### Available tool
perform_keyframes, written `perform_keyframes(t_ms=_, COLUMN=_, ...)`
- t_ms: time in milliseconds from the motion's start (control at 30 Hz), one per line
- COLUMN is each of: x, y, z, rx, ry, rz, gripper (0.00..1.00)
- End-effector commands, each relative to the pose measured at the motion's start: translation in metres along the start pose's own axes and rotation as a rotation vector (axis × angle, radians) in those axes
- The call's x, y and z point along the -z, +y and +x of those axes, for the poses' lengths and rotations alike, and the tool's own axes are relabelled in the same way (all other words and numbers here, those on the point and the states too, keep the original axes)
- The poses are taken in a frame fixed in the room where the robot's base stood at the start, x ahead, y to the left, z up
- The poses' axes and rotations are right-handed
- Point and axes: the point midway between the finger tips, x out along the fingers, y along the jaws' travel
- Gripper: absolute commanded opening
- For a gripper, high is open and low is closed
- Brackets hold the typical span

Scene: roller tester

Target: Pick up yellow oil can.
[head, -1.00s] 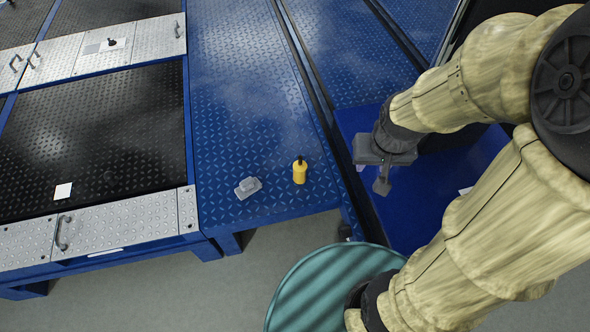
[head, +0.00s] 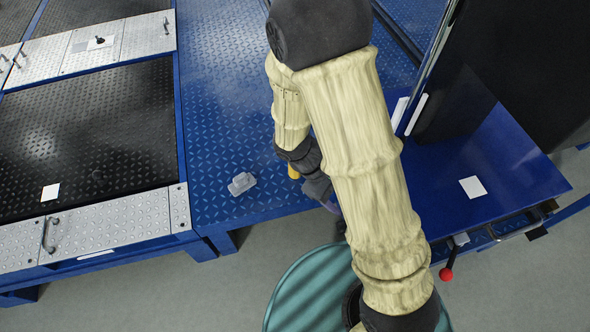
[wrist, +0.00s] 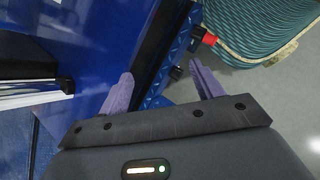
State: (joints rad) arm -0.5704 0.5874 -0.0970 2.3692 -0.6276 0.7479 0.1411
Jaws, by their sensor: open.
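The yellow oil can (head: 293,172) stands on the blue diamond-plate deck near its front edge in the head view. Only a small yellow part shows; my arm hides the rest. My gripper (head: 328,201) is just right of and below the can in the head view, partly hidden by my arm. In the wrist view its two purple-grey fingers (wrist: 164,85) are spread apart with nothing between them. The can does not show in the wrist view.
A small grey object (head: 242,184) lies on the deck (head: 222,100) left of the can. A blue table (head: 480,160) with a white card (head: 472,187) and a red-knobbed lever (head: 446,273) is at the right. Black plates (head: 90,130) in metal frames lie at the left.

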Motion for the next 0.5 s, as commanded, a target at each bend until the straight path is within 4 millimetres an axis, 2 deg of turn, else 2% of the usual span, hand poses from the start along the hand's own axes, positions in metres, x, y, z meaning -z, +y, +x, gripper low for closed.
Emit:
perform_keyframes(t_ms=33, x=0.012, y=-0.004, z=0.01, rx=-0.067, ry=-0.054, rz=-0.082, gripper=0.66)
perform_keyframes(t_ms=200, x=0.046, y=-0.006, z=0.025, rx=-0.324, ry=-0.215, rz=-0.319, gripper=0.66)
perform_keyframes(t_ms=367, x=0.087, y=-0.011, z=0.031, rx=-0.606, ry=-0.341, rz=-0.524, gripper=0.66)
perform_keyframes(t_ms=500, x=0.131, y=-0.023, z=0.031, rx=-0.882, ry=-0.426, rz=-0.689, gripper=0.66)
